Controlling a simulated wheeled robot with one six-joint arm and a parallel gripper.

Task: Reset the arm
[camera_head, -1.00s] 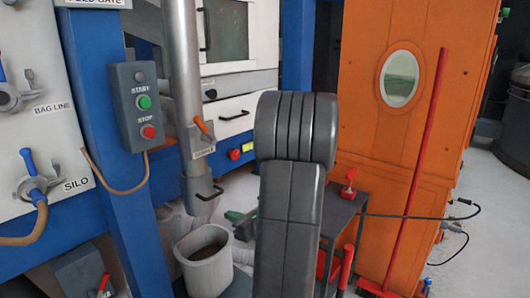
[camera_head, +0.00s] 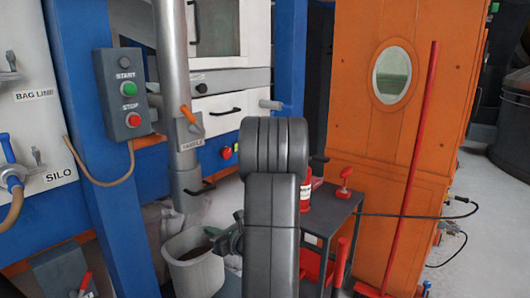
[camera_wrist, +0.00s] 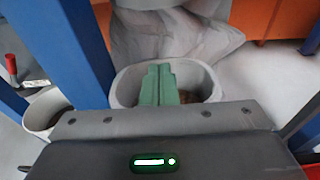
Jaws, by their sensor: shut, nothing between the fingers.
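My gripper (camera_wrist: 158,68) has two green fingers pressed together with nothing between them in the wrist view. They point over a grey bucket (camera_wrist: 210,85) with brownish contents. I cannot tell whether they touch it. In the head view my dark arm link stands upright in the middle.
A grey bucket (camera_head: 190,272) stands below the sample pipe (camera_head: 174,60). A blue post (camera_head: 85,130) carries the start/stop box (camera_head: 125,92). A dark cart (camera_head: 330,212) with red items and an orange cabinet (camera_head: 380,140) stand right. Pale floor is open at far right.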

